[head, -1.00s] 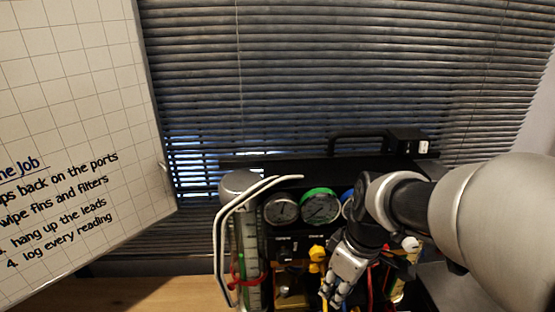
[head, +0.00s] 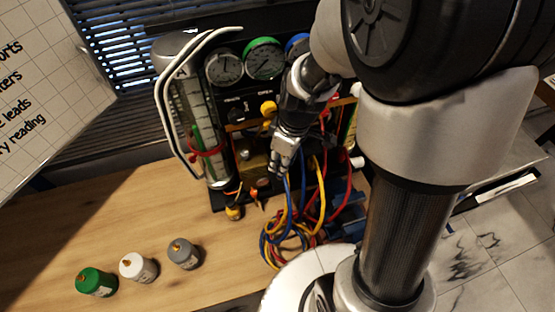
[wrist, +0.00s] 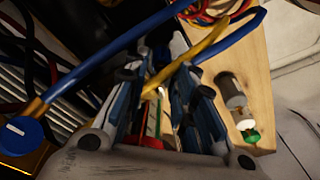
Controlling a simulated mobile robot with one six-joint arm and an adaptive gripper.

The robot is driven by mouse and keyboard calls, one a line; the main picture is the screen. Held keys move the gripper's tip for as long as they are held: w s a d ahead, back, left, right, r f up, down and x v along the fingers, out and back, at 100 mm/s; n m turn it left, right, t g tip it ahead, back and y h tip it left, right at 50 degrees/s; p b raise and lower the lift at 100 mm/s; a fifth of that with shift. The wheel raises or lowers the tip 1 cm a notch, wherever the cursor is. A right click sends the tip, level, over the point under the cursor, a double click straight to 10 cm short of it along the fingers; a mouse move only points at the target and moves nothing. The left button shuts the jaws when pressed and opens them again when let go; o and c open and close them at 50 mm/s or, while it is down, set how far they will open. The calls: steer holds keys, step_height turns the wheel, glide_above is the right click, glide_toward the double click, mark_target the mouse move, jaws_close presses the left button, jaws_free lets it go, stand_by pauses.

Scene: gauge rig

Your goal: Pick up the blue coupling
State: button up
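My gripper (head: 282,163) hangs in front of the manifold rig in the head view, pointing down, just above a blue hose (head: 286,195). In the wrist view its two fingers (wrist: 163,80) stand apart, and I see nothing clamped between them. A yellow hose (wrist: 200,48) crosses beyond the fingertips. The blue hose (wrist: 110,55) crosses at upper left and has a brass-coloured end at the left. A round blue knob-like part (wrist: 20,135) with a white mark lies at the lower left, outside the fingers. I cannot tell whether it is the blue coupling.
Gauges (head: 263,59) and a clear cylinder with a white handle (head: 188,105) stand behind. Coiled hoses (head: 285,245) lie at the rig's foot. Green (head: 96,282), white (head: 138,267) and grey (head: 184,253) canisters stand on the wooden bench (head: 100,215), which is otherwise clear at left.

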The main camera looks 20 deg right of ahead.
steer(key=f, duration=0.2)
steer(key=f+b, duration=0.1)
steer(key=f, duration=0.1)
steer(key=shift+w+a+f, duration=0.1)
steer(key=shift+a+f, duration=0.1)
steer(key=shift+f, duration=0.05)
steer(key=shift+c, duration=0.3)
jaws_close()
